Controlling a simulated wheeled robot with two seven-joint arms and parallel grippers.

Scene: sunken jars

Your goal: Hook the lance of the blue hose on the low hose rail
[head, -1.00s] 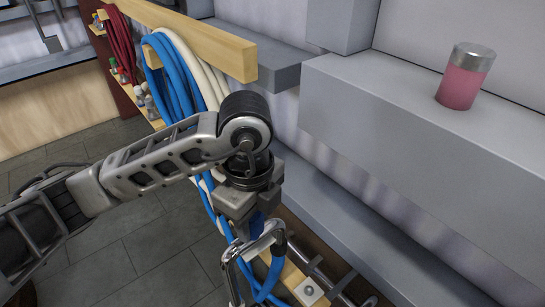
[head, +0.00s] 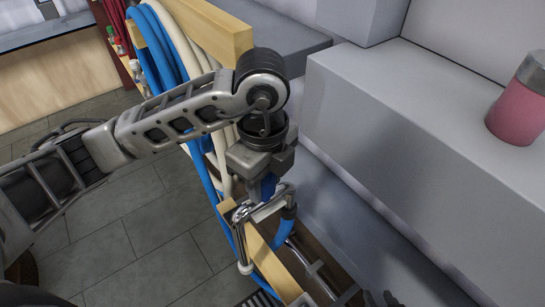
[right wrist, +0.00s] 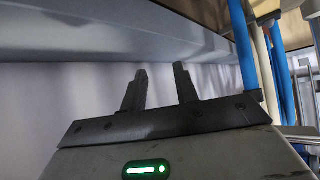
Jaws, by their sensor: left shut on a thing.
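My left gripper (head: 264,178) points down and is shut on the blue grip of the lance (head: 270,208). The lance's bent chrome tube is at the near end of the low hose rail (head: 268,264), a pale wooden bar. One chrome end hangs down on the rail's left side, and the blue hose (head: 286,232) runs down on its right. I cannot tell whether the bend rests on the rail or is just above it. In the right wrist view my right gripper (right wrist: 160,85) is open and empty, its two dark fingers apart.
Blue and cream hoses (head: 165,55) hang from a higher wooden rail (head: 215,28) behind my left arm. A grey ledge (head: 400,135) with a pink jar (head: 518,105) is on the right. Dark pipes lie beside the low rail. Tiled floor at left is clear.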

